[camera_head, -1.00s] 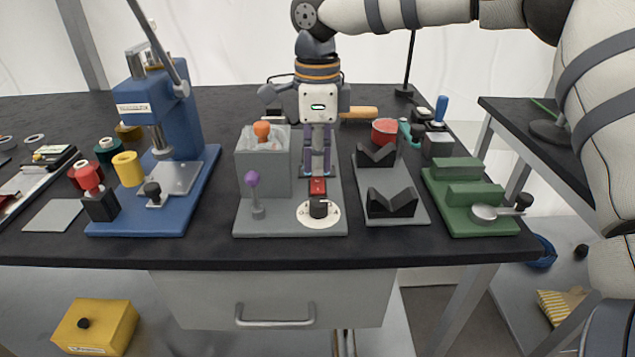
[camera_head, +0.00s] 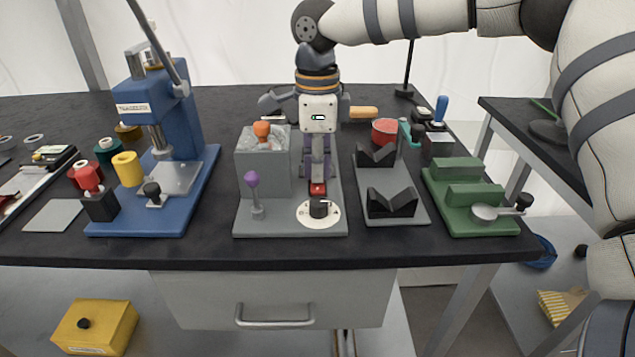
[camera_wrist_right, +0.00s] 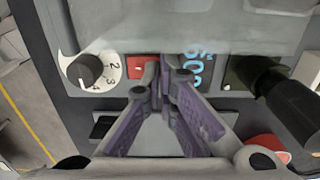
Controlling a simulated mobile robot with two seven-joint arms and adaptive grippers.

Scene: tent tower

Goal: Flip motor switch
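The motor switch is a small red rocker (camera_head: 318,188) on the grey machine base, just behind the black dial (camera_head: 319,208). My right gripper (camera_head: 318,180) points down at it, with its purple fingers drawn together and the tips very close to the switch. In the right wrist view, the red switch (camera_wrist_right: 142,68) shows beside the fingertips (camera_wrist_right: 165,76), which partly cover it. Nothing is seen between the fingers. I cannot tell whether the tips touch the switch. My left gripper is not in view.
The grey block (camera_head: 263,165) with an orange knob and the purple-topped lever (camera_head: 255,195) stand left of the gripper. Black V-blocks (camera_head: 391,203) stand to the right, a green fixture (camera_head: 470,200) beyond. A blue press (camera_head: 160,110) stands further left.

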